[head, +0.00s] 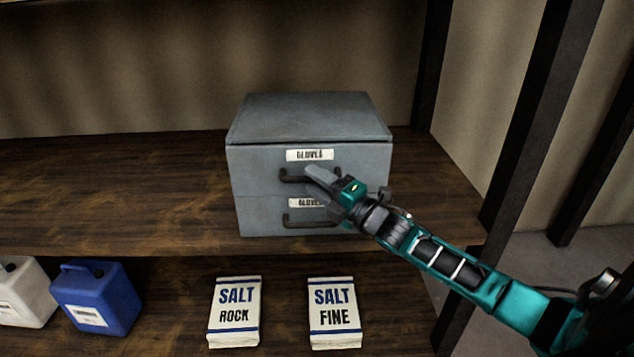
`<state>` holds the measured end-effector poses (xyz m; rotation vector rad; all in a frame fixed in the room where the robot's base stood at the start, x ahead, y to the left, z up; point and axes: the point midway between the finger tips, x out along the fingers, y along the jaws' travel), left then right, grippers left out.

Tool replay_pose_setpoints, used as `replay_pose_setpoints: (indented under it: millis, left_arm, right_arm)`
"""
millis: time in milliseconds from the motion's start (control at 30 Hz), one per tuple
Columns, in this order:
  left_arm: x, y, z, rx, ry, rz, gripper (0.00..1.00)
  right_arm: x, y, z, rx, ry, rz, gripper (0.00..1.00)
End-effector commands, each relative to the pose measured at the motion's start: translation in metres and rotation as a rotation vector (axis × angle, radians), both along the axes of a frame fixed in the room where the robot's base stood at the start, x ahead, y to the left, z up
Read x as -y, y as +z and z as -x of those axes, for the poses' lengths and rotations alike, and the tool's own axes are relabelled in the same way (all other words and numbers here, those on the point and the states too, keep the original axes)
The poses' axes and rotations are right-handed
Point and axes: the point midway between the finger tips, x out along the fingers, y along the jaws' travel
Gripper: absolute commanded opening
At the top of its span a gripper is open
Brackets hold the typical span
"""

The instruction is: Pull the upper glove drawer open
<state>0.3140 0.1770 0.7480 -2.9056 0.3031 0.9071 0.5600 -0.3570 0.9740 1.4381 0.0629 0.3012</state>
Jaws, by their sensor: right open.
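A grey two-drawer cabinet (310,118) stands on a wooden shelf. Its upper drawer (255,165) is closed flush and bears a label reading GLOVES (309,155) above a dark bar handle (290,177). The lower drawer (258,215) is also closed, with its own label and handle (300,221). My right gripper (314,176) is open at the upper handle, its fingers covering the handle's middle and right part. I cannot tell whether the fingers touch the handle. My left gripper is not in view.
On the lower shelf stand a box of rock salt (235,312), a box of fine salt (334,313), a blue jug (97,298) and a white jug (22,292). Dark shelf posts (528,110) rise at the right. The shelf (120,190) left of the cabinet is clear.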

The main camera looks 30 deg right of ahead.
Motion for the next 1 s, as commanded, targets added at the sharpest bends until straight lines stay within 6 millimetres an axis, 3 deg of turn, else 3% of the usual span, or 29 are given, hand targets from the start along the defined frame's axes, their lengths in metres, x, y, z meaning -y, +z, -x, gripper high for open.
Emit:
replay_pose_setpoints:
  millis: [333,767,1000]
  left_arm:
    - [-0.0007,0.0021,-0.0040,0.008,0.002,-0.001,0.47]
    - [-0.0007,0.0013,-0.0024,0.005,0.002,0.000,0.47]
    - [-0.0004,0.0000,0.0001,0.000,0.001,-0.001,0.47]
  right_arm:
    - [-0.0005,0.0002,-0.0026,-0.001,-0.001,0.000,0.42]
    - [-0.0005,0.0003,-0.0024,-0.001,0.000,0.000,0.01]
    - [-0.0005,0.0002,-0.0025,-0.001,0.000,0.000,0.00]
